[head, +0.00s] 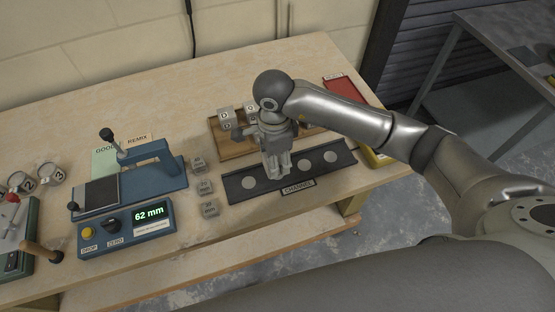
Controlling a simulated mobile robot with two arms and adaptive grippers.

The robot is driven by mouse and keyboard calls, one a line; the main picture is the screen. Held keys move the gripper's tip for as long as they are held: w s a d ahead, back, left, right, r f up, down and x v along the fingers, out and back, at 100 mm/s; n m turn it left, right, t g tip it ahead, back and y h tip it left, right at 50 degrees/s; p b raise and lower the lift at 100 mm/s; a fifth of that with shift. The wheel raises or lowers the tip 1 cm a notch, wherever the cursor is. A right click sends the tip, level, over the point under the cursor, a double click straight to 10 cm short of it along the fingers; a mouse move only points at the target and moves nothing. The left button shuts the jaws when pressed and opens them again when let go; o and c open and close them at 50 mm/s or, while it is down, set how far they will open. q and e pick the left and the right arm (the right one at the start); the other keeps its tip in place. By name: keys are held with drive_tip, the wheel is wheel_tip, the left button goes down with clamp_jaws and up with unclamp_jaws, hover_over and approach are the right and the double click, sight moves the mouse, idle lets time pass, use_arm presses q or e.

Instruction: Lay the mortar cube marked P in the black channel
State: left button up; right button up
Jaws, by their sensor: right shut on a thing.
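The black channel (240,184) lies near the front of the table, with pale round spots along its floor and a "CHANNEL" label in front. My right gripper (277,172) points down over the channel's middle-left part. It is shut on a small grey thing, likely a mortar cube, mostly hidden by the fingers; I cannot read a P on it. I cannot tell whether it touches the channel floor. Behind the gripper, a wooden tray (223,151) holds grey lettered cubes (227,118), partly hidden by my arm. My left gripper is not in view.
Several grey blocks with mm labels (204,186) stand just left of the channel. A blue device (127,225) reading 62 mm and a blue lever press (150,163) stand further left. A red tray (346,91) is at the back right; a yellow object (377,158) is right of the channel.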

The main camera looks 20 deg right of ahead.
drive_tip(key=shift+w+d+f, duration=0.3)
drive_tip(key=shift+w+f, duration=0.1)
drive_tip(key=shift+f, duration=0.1)
wheel_tip(320, 180, down, 3)
drive_tip(key=shift+d+p, duration=0.15)
drive_tip(key=shift+p, duration=0.95)
drive_tip(key=shift+w+f, duration=0.1)
drive_tip(key=shift+f, duration=0.15)
drive_tip(key=shift+f, duration=0.1)
drive_tip(key=shift+f+b, duration=0.15)
drive_tip(key=shift+b, duration=0.15)
drive_tip(key=o, duration=1.2)
drive_tip(key=shift+r, duration=0.2)
